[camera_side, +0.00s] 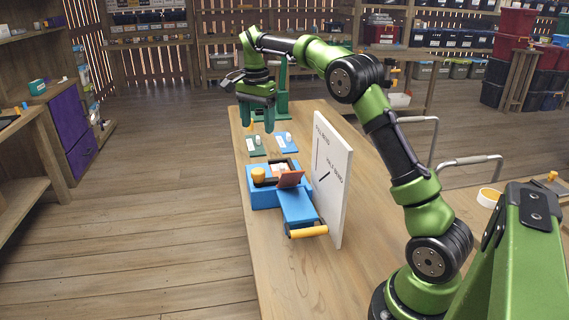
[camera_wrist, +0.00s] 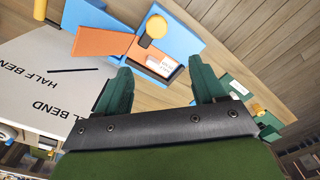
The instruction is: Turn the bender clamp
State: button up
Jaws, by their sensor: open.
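The blue bender (camera_side: 264,195) sits on the wooden table, left of the white sign board. A yellow round knob (camera_side: 258,174) stands on its left part; I cannot tell whether this is the clamp. The wrist view also shows the yellow knob (camera_wrist: 156,27), orange plate (camera_wrist: 100,42) and blue body (camera_wrist: 181,40). My gripper (camera_side: 257,126) is open and empty, above the table behind the bender. Its green fingers (camera_wrist: 162,90) are apart, with nothing between them.
The white board (camera_side: 333,178), marked "FULL BEND" and "HALF BEND", stands upright right of the bender. Blue (camera_side: 286,143) and green (camera_side: 256,146) pads with small items lie behind it. A green stand (camera_side: 283,95) rises at the far table end. The near tabletop is clear.

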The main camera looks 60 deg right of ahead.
aim_at(259, 170)
jog(key=f, duration=0.4)
jog(key=f+m, duration=0.1)
jog(key=f, duration=0.4)
jog(key=f+m, duration=0.1)
jog(key=f, duration=0.4)
jog(key=shift+s+a+f, duration=0.1)
jog(key=shift+a+f, duration=0.15)
jog(key=shift+a, duration=0.1)
jog(key=shift+c, duration=0.3)
jog(key=c, duration=1)
